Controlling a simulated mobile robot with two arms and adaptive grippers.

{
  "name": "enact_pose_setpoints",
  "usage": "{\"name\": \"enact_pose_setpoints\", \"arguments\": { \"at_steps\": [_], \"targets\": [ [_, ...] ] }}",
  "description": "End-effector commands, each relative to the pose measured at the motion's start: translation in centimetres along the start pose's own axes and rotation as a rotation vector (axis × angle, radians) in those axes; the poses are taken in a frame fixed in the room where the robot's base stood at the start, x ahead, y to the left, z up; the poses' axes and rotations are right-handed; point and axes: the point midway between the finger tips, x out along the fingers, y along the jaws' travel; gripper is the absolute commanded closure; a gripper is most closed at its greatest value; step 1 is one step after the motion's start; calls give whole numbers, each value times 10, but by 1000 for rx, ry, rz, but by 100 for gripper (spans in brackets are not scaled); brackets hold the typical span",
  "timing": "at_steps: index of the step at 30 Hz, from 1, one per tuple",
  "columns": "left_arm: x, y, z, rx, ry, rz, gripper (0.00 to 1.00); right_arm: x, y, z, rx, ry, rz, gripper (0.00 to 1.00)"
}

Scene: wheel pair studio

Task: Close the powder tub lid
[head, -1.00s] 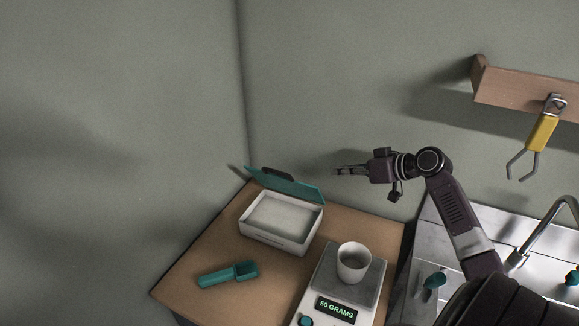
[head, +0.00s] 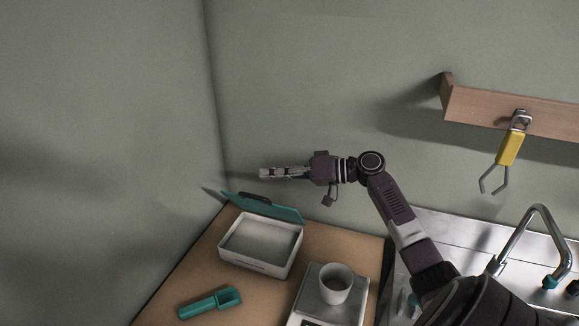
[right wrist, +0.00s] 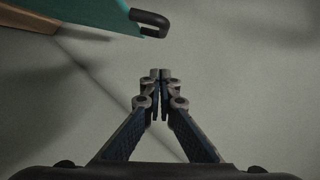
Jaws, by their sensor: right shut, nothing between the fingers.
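The powder tub (head: 258,262) is a white box with pale powder inside, on the wooden counter. Its teal lid (head: 282,210) is hinged open at the back edge, tilted up toward the wall, with a dark handle. In the right wrist view the lid (right wrist: 98,12) and its black handle (right wrist: 150,22) show at the top left. My right gripper (head: 264,173) is shut and empty, in the air above and behind the open lid, close to the wall. It also shows in the right wrist view (right wrist: 160,74), apart from the lid. My left gripper is not in view.
A teal scoop (head: 210,304) lies on the counter (head: 190,268) in front of the tub. A white cup (head: 335,284) stands on a scale (head: 358,300) to the right. A metal sink with a faucet (head: 540,215) and a wall rail with yellow tongs (head: 510,148) are at the right.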

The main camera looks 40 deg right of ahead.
Motion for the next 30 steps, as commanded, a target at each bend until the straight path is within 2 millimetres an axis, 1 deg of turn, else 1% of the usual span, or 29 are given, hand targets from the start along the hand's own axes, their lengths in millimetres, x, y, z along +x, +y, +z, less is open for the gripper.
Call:
{"name": "enact_pose_setpoints", "arguments": {
  "at_steps": [1, 3, 9, 12, 23, 26, 30],
  "targets": [
    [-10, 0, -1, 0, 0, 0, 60, 3, -3, 6, 6, -3, 0, 100],
    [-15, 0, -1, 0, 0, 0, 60, 5, -2, 18, 5, -3, 1, 100],
    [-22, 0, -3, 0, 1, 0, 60, 10, -1, 36, 3, -1, 0, 100],
    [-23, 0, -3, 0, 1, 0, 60, 10, 0, 39, 0, 0, 0, 100],
    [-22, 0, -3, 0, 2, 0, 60, 11, 1, 40, -3, 0, 1, 100],
    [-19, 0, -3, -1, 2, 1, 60, 12, 1, 44, -15, -1, 5, 100],
    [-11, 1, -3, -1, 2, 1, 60, 15, -1, 56, -56, -3, 14, 100]
  ]
}}
